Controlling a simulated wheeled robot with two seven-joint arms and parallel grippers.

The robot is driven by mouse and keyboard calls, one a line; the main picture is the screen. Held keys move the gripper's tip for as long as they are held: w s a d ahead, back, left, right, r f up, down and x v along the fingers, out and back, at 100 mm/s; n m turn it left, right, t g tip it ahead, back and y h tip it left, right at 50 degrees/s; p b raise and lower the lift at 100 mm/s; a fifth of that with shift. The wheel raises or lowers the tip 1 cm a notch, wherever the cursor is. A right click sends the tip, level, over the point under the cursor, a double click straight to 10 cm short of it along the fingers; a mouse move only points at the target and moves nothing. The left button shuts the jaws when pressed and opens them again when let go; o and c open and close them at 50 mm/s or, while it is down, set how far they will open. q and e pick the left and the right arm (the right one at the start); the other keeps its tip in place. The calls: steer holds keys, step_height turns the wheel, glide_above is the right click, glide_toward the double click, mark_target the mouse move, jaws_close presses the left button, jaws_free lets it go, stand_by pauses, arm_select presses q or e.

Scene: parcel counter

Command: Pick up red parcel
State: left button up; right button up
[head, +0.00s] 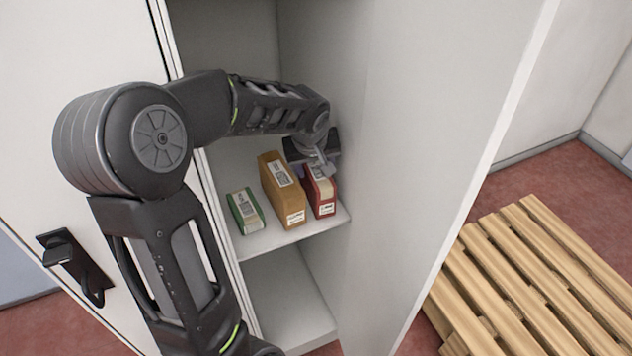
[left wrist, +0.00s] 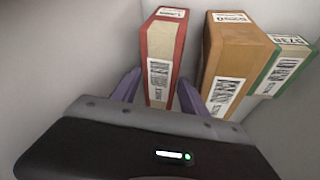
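The red parcel (head: 320,191), with a white label, stands on a cabinet shelf at the right of a row of parcels. My left gripper (head: 318,166) is at its top and back end in the head view. In the left wrist view the red parcel (left wrist: 162,50) stands between the two fingers of the left gripper (left wrist: 158,88), one on each side. The fingers look apart, with a small gap at the left one; contact at the right one is unclear. My right gripper is not in view.
A brown parcel (head: 282,190) stands close beside the red one, with a green parcel (head: 245,211) beyond it. Cabinet walls (head: 400,150) close in the shelf (head: 290,236) on the right and back. A wooden pallet (head: 540,270) lies on the floor at right.

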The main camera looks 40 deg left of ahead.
arm_select(q)
jaws_close()
stand_by(0.3)
steer(key=shift+r, duration=0.1)
stand_by(0.5)
